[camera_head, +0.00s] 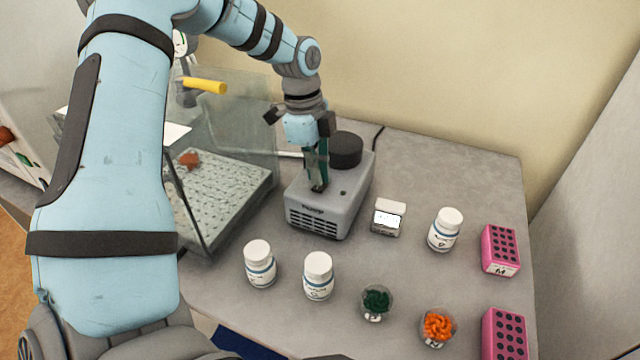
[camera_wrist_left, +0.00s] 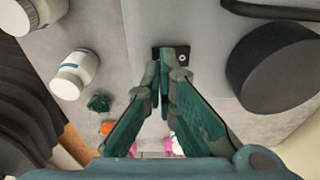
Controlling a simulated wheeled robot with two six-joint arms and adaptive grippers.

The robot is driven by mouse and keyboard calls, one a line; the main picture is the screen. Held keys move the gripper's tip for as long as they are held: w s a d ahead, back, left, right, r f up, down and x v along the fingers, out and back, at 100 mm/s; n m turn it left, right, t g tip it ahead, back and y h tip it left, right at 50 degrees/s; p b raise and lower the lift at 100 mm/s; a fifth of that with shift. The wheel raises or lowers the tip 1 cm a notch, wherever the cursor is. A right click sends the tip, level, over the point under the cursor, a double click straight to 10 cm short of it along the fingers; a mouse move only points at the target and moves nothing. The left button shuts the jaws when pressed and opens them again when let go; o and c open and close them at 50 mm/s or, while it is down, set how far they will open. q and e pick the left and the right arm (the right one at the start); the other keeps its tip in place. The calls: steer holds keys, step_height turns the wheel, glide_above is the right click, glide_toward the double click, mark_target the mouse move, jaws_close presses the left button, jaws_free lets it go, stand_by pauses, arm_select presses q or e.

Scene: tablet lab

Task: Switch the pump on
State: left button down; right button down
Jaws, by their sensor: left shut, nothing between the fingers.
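The pump (camera_head: 322,207) is a grey box with a vented front and a black round cap on top, standing on the bench right of the glass enclosure. My left gripper (camera_head: 318,187) is shut and empty, pointing down at the pump's top near its front left. In the left wrist view the closed fingertips (camera_wrist_left: 168,52) are at a small black switch plate (camera_wrist_left: 182,57) on the pump's top and partly cover it. I cannot tell whether they touch it. The black cap (camera_wrist_left: 282,68) is to the right there. My right gripper is not in view.
White bottles (camera_head: 318,275) stand in front of the pump, with dishes of green (camera_head: 376,302) and orange (camera_head: 438,326) pieces. Pink racks (camera_head: 500,249) are at the bench's right edge. The glass enclosure (camera_head: 225,130) is close on the left.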

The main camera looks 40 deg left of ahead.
mark_target(317, 187)
arm_select(q)
steer(key=shift+f+b, duration=0.7)
steer(key=shift+f, duration=0.1)
step_height(317, 187, up, 7)
steer(key=p, duration=0.5)
steer(key=shift+r+p, duration=0.2)
steer(key=shift+p, duration=0.15)
steer(key=shift+f, duration=0.15)
